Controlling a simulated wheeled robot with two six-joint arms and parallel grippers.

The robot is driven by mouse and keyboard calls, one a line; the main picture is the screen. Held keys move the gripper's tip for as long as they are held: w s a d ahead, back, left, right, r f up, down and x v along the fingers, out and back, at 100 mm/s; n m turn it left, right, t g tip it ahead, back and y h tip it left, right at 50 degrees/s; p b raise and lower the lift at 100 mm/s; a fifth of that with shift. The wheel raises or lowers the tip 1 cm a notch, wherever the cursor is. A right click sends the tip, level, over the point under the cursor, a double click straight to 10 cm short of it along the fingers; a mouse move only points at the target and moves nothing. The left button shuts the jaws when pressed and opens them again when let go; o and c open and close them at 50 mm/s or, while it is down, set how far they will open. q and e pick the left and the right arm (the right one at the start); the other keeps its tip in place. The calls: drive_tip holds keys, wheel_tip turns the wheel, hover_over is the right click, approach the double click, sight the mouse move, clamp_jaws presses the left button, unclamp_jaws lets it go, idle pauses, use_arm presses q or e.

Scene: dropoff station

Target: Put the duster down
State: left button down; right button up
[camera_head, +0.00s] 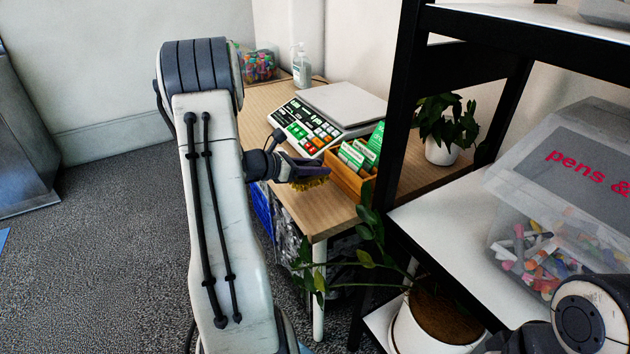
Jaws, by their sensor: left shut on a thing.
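My left arm reaches in from the left, and its gripper (318,172) is over the near part of the wooden table (325,210). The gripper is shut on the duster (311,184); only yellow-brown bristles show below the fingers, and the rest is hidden. I cannot tell whether the bristles touch the tabletop. Part of my right arm (585,318) shows at the bottom right; its gripper is out of view.
On the table are a scale (300,128), an orange box with green packs (345,178), a pump bottle (301,66) and a jar of colourful items (262,66). A black-framed shelf (440,215) with a pens box (560,170) stands right. A potted plant (420,335) is below.

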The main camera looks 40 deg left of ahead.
sight(315, 180)
use_arm(q)
drive_tip(key=shift+a+f, duration=0.2)
drive_tip(key=shift+f, duration=0.35)
drive_tip(key=shift+f+b, duration=0.45)
drive_tip(key=shift+f, duration=1.1)
drive_tip(key=shift+f, duration=0.2)
drive_tip(key=c, duration=0.5)
unclamp_jaws()
drive_tip(key=shift+r, duration=0.15)
